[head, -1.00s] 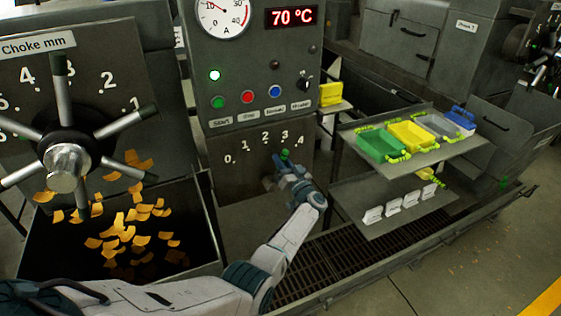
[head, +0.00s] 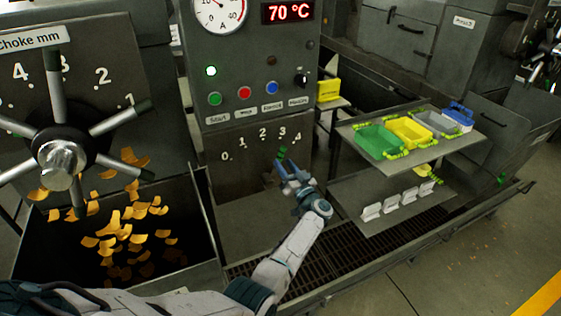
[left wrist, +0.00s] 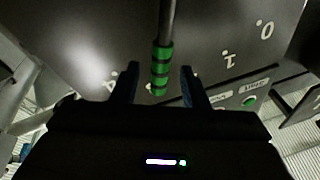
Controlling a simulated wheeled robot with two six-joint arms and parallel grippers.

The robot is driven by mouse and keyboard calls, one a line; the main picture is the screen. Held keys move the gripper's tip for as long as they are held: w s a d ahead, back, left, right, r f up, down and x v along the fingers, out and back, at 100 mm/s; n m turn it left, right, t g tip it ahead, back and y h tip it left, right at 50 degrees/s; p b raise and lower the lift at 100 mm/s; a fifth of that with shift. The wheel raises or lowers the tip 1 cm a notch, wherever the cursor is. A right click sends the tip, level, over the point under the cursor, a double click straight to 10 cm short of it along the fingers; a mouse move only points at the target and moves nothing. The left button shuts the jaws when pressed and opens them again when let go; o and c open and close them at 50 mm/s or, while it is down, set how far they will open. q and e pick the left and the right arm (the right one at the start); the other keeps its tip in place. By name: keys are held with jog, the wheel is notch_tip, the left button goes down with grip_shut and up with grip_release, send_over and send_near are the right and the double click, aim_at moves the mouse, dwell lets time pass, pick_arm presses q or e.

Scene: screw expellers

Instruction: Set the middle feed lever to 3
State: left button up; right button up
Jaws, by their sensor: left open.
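The feed lever (head: 282,152) has a green knob and stands on the grey panel (head: 240,180) below an arc of numbers 0 to 4. In the head view its knob is just under the 3. In the left wrist view its green-ringed grip (left wrist: 161,66) hangs between my fingers, with visible gaps on both sides. My left gripper (head: 287,169) is open just below the knob; its fingers also show in the left wrist view (left wrist: 160,72). The lever's lower end is hidden behind my gripper in the head view. My right gripper is out of view.
The control box with buttons (head: 245,92) is above the lever. A shelf with colored trays (head: 410,132) stands at right.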

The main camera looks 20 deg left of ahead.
pick_arm(q)
jog(key=b+v, duration=0.1)
jog(key=v, duration=0.6)
jog(key=s+d+f+m+t+h+b, duration=0.1)
jog(key=s+f+m+t+h, duration=0.25)
jog(key=f, duration=0.65)
jog(key=s+d+f+m+t+h+b, duration=0.1)
jog(key=s+f+m+t+h, duration=0.3)
jog(key=f, duration=0.7)
jog(key=s+f+m+g+h, duration=0.1)
jog(key=s+f+g+h, duration=0.25)
jog(key=s+f, duration=0.5)
jog(key=s+f+m+g+h, duration=0.1)
jog(key=s+f+g+h, duration=0.3)
jog(key=f, duration=0.7)
jog(key=s+a+f+n+g+h+b, duration=0.1)
jog(key=s+f+g, duration=0.1)
jog(key=s+f, duration=0.7)
jog(key=s+a+f+g+h, duration=0.1)
jog(key=s+f+g, duration=0.35)
jog(key=s, duration=0.85)
jog(key=s+a+f+g, duration=0.2)
jog(key=s+f, duration=0.1)
jog(key=s, duration=0.8)
jog(key=s+a+f+n+g, duration=0.1)
jog(key=s+a+f+g, duration=0.1)
jog(key=s, duration=0.9)
jog(key=shift+s+a+f+y, duration=0.3)
jog(key=shift+a+f, duration=0.35)
jog(key=shift+f, duration=0.05)
